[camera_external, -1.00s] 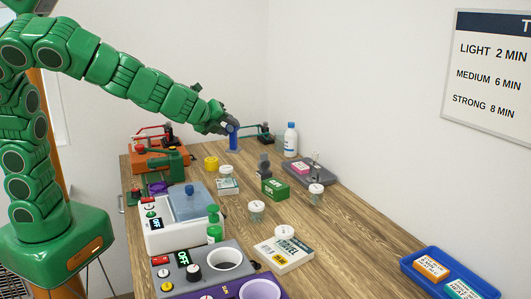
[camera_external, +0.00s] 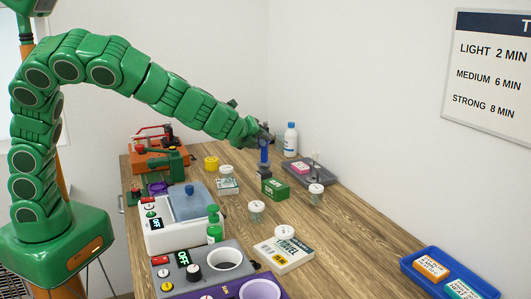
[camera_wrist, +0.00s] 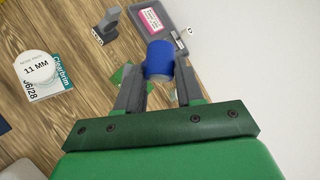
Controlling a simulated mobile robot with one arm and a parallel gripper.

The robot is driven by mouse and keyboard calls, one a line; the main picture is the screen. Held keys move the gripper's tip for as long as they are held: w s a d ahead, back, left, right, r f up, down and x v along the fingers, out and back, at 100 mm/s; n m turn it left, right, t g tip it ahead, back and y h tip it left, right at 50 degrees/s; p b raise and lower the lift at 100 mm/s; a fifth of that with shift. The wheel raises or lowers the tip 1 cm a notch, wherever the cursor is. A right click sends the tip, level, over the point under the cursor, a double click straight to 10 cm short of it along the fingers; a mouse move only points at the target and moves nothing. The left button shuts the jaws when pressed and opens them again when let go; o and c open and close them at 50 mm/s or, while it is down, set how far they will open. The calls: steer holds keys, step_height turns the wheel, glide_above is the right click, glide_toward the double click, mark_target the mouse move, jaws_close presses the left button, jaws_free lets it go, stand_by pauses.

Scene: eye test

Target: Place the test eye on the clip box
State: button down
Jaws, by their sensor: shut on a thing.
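My gripper (camera_external: 264,140) is shut on a blue cylinder, which I take for the test eye (camera_external: 264,155). The cylinder hangs upright below the fingers in the external view. In the wrist view, the blue cylinder (camera_wrist: 159,61) sits between the two grey fingertips of my gripper (camera_wrist: 161,76). A green box with white print (camera_external: 275,189), perhaps the clip box, lies on the table just right of and below the cylinder. A part of this green box (camera_wrist: 120,76) shows behind the left finger. Its print is too small to read.
A dark grey stand (camera_external: 263,173) is close under the cylinder in the external view. A grey tray (camera_external: 322,179) holds a pink-labelled box.

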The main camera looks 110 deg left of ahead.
steer(key=w+a+f, duration=0.2)
steer(key=w+f, duration=0.1)
steer(key=f, duration=0.4)
steer(key=shift+f, duration=0.2)
steer(key=shift+w, duration=0.1)
steer(key=c, duration=0.7)
jaws_free()
steer(key=shift+f, duration=0.1)
steer(key=v, duration=1.2)
